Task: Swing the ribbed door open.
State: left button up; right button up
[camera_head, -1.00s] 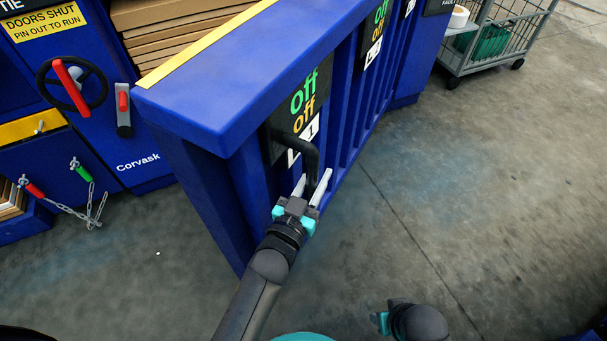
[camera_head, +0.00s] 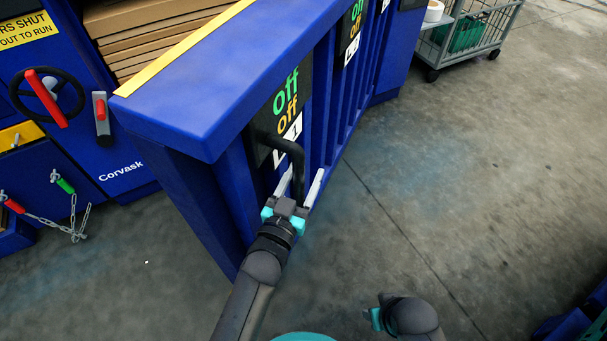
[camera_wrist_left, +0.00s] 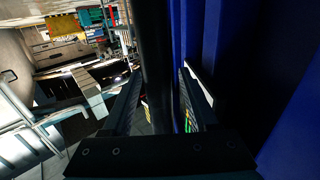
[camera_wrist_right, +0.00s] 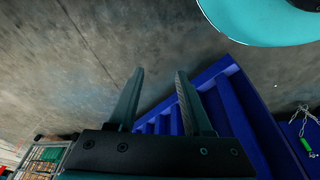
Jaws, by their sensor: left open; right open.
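The blue ribbed door (camera_head: 322,130) is the upright ribbed face at the middle of the head view. A black bar handle (camera_head: 296,152) sticks out from its near end and bends downward. My left gripper (camera_head: 299,190) is open, with one finger on each side of the handle's lower part. In the left wrist view the dark handle bar (camera_wrist_left: 156,70) stands between the two fingers, close to the blue ribs. I cannot tell whether a finger touches it. My right gripper (camera_wrist_right: 158,100) is open and empty, away from the door, with blue ribs beyond its fingers.
A grey wire cart (camera_head: 462,40) stands at the back right. A blue panel (camera_head: 100,130) with a black handwheel (camera_head: 24,92) is at the left. A chain (camera_head: 62,228) hangs low there. The concrete floor (camera_head: 450,170) right of the door is clear.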

pick_arm(q)
jog(key=shift+s+a, duration=0.1)
jog(key=shift+s, duration=0.15)
jog(key=p+v, duration=0.4)
jog(key=v, duration=1)
jog(key=shift+s, duration=0.4)
pick_arm(e)
jog(key=s+d+f, duration=0.3)
jog(key=s+f, duration=0.1)
jog(key=f, duration=0.3)
jog(key=shift+s, duration=0.15)
pick_arm(q)
jog(key=shift+a, duration=0.1)
pick_arm(e)
jog(key=shift+d+f, duration=0.1)
